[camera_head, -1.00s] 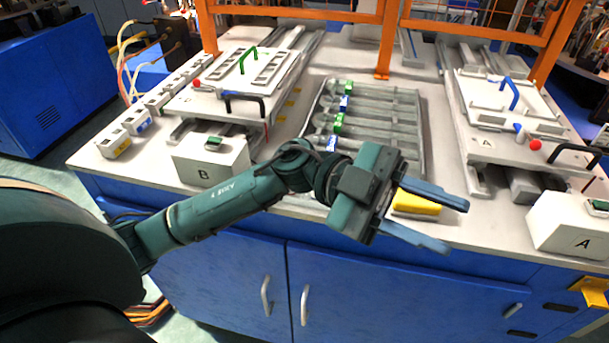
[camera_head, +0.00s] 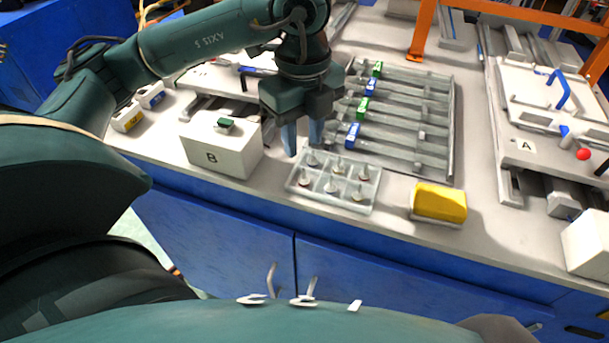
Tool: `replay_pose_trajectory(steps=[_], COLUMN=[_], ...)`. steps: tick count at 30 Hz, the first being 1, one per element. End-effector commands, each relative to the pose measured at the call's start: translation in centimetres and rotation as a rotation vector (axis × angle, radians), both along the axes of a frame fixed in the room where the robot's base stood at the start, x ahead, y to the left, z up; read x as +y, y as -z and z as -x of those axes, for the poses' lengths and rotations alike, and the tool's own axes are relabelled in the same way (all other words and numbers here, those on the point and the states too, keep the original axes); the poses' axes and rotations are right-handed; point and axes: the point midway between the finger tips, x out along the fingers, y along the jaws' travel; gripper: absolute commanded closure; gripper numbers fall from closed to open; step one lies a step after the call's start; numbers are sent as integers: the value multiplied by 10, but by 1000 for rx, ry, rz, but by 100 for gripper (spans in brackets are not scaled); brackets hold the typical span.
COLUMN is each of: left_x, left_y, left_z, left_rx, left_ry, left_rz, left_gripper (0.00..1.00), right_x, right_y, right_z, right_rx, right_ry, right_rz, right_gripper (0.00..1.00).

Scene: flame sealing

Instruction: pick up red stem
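A small grey tray (camera_head: 345,205) near the front of the table holds several small upright stems with pale tops. Some show a little red at the base, such as the stem (camera_head: 363,172) at the tray's right; they are too small to tell colours surely. My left gripper (camera_head: 302,143) points down just behind and left of the tray's back corner. Its two blue fingers are apart with nothing visible between them. My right gripper is not in view.
White box B (camera_head: 222,152) stands left of the tray. A yellow block (camera_head: 438,203) lies to its right. Behind is a rack (camera_head: 447,140) of long tubes with green and blue clips. Station A (camera_head: 520,150) is at the right.

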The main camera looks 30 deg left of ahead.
Motion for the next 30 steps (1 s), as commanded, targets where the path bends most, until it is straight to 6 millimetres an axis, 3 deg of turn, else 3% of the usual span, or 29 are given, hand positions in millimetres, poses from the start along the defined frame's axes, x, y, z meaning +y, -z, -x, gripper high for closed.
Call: replay_pose_trajectory(steps=[3, 11, 18, 27, 30], left_x=[0, 2, 3, 3, 3], left_y=[16, 36, 70, 75, 75], left_z=[0, -2, -5, -5, -5], left_rx=[3, 4, 3, 0, 0], left_ry=[2, 1, 2, 3, 3], left_rz=[0, 1, 2, 3, 3], left_gripper=[67, 67, 67, 67, 75], right_x=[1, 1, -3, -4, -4], right_y=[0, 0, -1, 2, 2], right_z=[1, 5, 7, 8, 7], right_rx=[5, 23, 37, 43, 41], right_ry=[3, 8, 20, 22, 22], right_rz=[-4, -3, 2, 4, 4], right_gripper=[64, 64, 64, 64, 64])
